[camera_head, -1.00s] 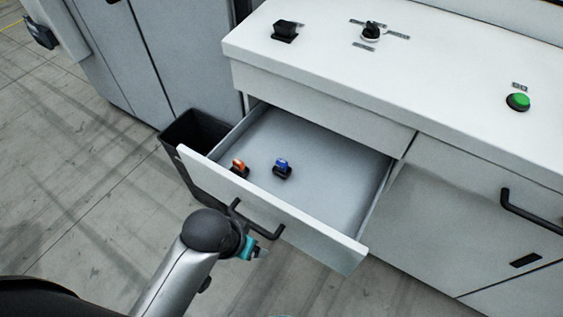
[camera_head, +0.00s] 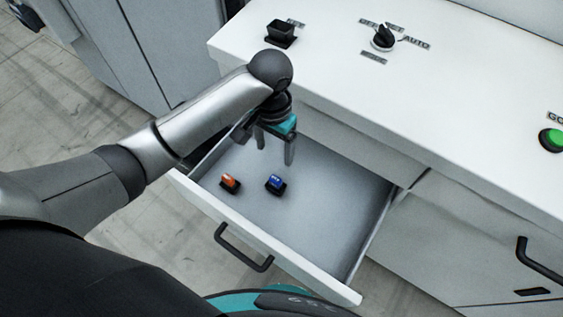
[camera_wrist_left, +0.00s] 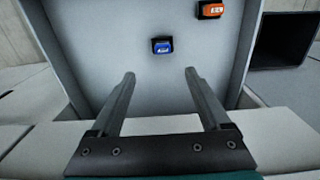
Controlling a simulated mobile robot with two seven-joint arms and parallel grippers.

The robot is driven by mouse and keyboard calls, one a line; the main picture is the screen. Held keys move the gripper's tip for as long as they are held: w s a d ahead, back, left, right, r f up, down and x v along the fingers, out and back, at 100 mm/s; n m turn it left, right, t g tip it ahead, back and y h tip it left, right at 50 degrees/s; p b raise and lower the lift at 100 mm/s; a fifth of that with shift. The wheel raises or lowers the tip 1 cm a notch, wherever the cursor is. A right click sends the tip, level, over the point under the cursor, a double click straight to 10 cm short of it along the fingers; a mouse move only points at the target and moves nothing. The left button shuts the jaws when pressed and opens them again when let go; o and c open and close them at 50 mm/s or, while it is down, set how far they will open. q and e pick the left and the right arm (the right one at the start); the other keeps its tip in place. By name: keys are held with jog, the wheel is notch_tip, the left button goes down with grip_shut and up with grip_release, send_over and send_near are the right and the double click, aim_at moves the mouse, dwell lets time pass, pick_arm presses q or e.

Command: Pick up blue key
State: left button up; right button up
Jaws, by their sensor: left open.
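The blue key (camera_head: 275,183), a small blue block on a dark base, lies on the floor of the open drawer (camera_head: 330,205). It also shows in the left wrist view (camera_wrist_left: 162,45), beyond the fingertips and roughly between them. My left gripper (camera_head: 274,153) is over the back part of the drawer with its fingers pointing down. It is open and empty, apart from the key. An orange key (camera_head: 230,182) with a dark base lies to the left of the blue one; in the left wrist view it is at the upper right (camera_wrist_left: 210,10). My right gripper is not in view.
The white counter (camera_head: 330,70) above the drawer carries a black holder (camera_head: 281,33), a rotary switch (camera_head: 383,38) and a green button (camera_head: 551,139). The drawer front has a black handle (camera_head: 243,247). A dark bin (camera_wrist_left: 283,40) stands beside the drawer.

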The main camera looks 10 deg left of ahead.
pick_arm(q)
jog(key=b, duration=0.3)
send_over(275, 178)
jog(key=f, duration=0.6)
jog(key=s+f, duration=0.1)
jog(key=f, duration=0.2)
jog(key=shift+d+f, duration=0.1)
jog(key=shift+f, duration=0.05)
jog(key=shift+w+f, duration=0.1)
jog(key=shift+f, duration=0.3)
jog(key=f, duration=0.1)
jog(key=f+b, duration=0.1)
jog(key=f, duration=0.3)
jog(key=shift+w+b, duration=0.35)
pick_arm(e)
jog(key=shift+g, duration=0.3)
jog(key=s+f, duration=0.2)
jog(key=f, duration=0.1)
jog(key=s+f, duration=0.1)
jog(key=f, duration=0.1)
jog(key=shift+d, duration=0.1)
pick_arm(q)
jog(key=shift+r, duration=0.1)
jog(key=shift+c, duration=0.9)
grip_shut()
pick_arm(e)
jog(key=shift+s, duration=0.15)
